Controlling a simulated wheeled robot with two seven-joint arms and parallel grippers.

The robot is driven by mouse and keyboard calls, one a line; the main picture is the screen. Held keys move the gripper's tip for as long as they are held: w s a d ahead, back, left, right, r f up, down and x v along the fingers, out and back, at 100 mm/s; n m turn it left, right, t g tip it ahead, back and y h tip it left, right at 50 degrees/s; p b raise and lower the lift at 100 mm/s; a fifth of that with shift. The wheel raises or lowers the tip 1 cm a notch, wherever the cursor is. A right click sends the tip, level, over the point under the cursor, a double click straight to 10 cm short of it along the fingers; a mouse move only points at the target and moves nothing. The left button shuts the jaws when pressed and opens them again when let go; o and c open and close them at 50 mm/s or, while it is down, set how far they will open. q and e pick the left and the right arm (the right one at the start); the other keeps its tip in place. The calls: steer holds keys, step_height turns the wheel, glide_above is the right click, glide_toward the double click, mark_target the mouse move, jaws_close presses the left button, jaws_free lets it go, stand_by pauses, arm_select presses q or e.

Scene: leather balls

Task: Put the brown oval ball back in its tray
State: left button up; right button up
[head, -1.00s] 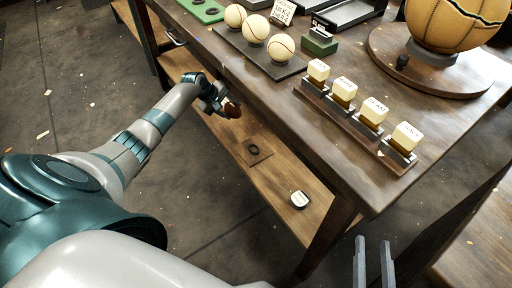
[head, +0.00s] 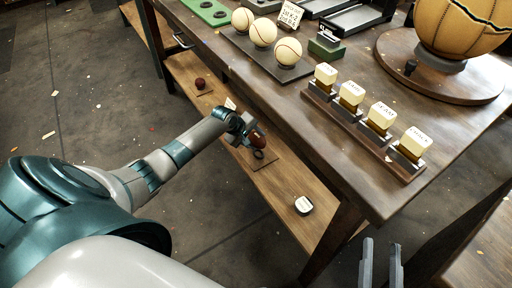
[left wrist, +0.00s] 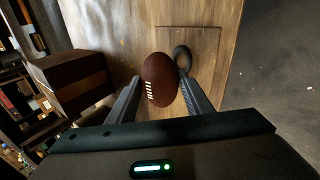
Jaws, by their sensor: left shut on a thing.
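The brown oval ball (head: 258,142) with white laces is held in my left gripper (head: 251,136), over the lower shelf of the workbench. In the left wrist view the ball (left wrist: 157,76) sits between the two fingers of the left gripper (left wrist: 162,92), which are shut on it. A thin square wooden tray (head: 266,162) with a dark ring lies on the shelf just below the ball. The tray also shows in the left wrist view (left wrist: 208,47), with its ring (left wrist: 182,57) right of the ball. My right gripper (head: 381,252) is open and empty at the bottom right.
The lower shelf (head: 300,180) also bears a dark red ball (head: 199,83) on a small tray and a white round thing (head: 303,205). The tabletop (head: 345,165) overhangs the shelf and holds cream balls (head: 262,31), a row of labelled blocks (head: 380,117) and a large ball (head: 462,28).

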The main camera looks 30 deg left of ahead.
mark_target(256, 147)
arm_select(q)
steer(key=shift+d+f, duration=0.1)
steer(key=shift+d, duration=0.15)
arm_select(e)
steer(key=shift+r, duration=0.2)
arm_select(q)
steer(key=shift+f, duration=0.15)
